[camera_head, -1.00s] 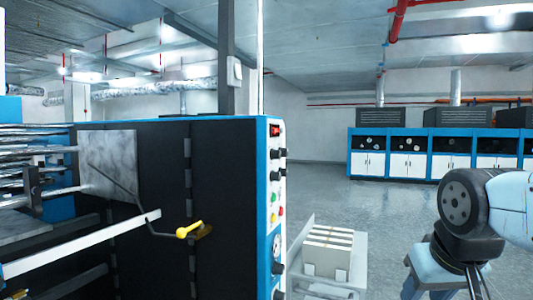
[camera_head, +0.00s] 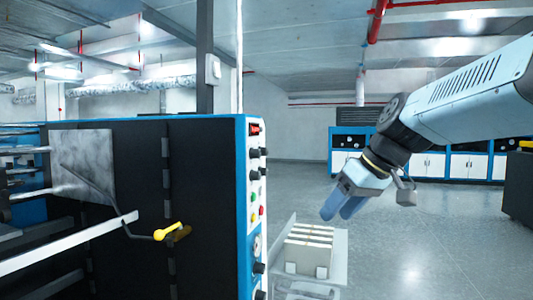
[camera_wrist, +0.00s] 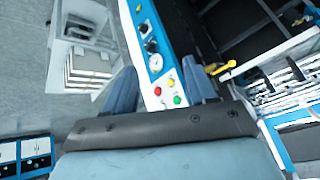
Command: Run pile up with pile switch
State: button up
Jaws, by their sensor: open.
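The blue-edged control panel (camera_head: 247,215) stands on the end of a dark machine. It has a red switch (camera_head: 255,129) at the top, black knobs, coloured buttons and a round gauge (camera_head: 257,245). I cannot read which control is the pile switch. The pile (camera_head: 308,250) is a stack of pale blocks on a light carrier beside the panel; it also shows in the wrist view (camera_wrist: 85,68). My gripper (camera_head: 342,208) is open and empty, apart from the panel, above and right of the pile. In the wrist view, a green button (camera_wrist: 180,87) appears between the fingers (camera_wrist: 158,88).
A yellow-handled crank (camera_head: 170,230) and a pale bar (camera_head: 70,243) stick out from the machine's dark side. Blue-and-white cabinets (camera_head: 428,165) line the far wall. A dark cabinet (camera_head: 518,190) stands at the right edge. The floor (camera_head: 425,240) at right is clear.

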jog(key=w+a+r+n+y, duration=0.3)
jog(key=w+r+n+y, duration=0.15)
jog(key=w+r, duration=0.4)
jog(key=n+y, duration=0.3)
jog(key=n, duration=0.3)
send_near(259, 153)
jog(key=shift+m, duration=0.25)
jog(key=x, duration=0.8)
jog(key=shift+w+a+f, duration=0.2)
